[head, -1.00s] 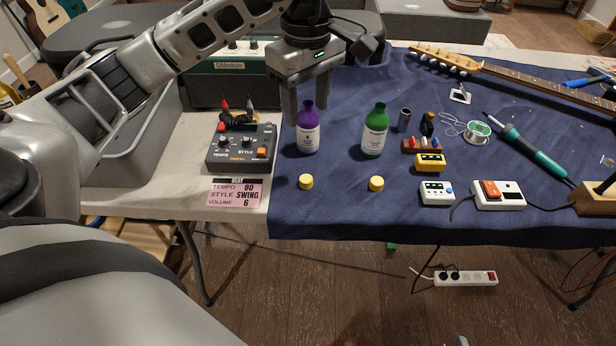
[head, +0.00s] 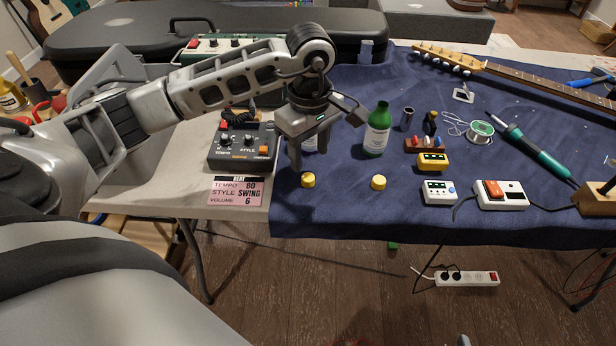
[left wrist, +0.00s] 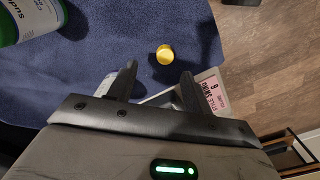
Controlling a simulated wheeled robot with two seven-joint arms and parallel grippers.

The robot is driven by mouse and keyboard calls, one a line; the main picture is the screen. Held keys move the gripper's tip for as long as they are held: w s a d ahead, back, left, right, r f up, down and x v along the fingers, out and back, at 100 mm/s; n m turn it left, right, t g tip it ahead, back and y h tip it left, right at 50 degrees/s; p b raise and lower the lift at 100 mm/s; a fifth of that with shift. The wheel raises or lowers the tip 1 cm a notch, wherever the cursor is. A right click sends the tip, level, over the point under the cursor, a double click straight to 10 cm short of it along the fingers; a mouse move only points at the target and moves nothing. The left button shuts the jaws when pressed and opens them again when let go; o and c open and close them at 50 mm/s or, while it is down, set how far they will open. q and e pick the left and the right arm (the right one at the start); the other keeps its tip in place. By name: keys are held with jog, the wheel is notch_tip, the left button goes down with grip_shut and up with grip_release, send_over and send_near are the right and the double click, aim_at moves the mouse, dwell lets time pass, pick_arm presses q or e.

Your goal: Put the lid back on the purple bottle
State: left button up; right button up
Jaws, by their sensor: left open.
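The purple bottle stands upright on the blue mat. In the head view my left gripper hides most of it, and only part of its white label (head: 311,145) shows between the fingers. One yellow lid (head: 308,180) lies on the mat in front of it; a second yellow lid (head: 378,182) lies to the right, in front of the green bottle (head: 376,135). My left gripper (head: 309,160) is open and empty, pointing down behind the left lid. In the left wrist view a yellow lid (left wrist: 165,54) shows just beyond the open fingertips (left wrist: 158,72).
A drum machine (head: 243,147) and a pink card (head: 236,192) lie left of the lids. Small pedals (head: 438,191), a soldering iron (head: 530,148) and a guitar neck (head: 510,76) are to the right. The table's front edge is close to the lids.

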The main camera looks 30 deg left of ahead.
aim_at(308, 177)
pick_arm(q)
jog(key=shift+f, duration=0.1)
jog(key=f, duration=0.5)
jog(key=shift+s+d, duration=0.1)
jog(key=shift+s, duration=0.3)
jog(key=c, duration=1)
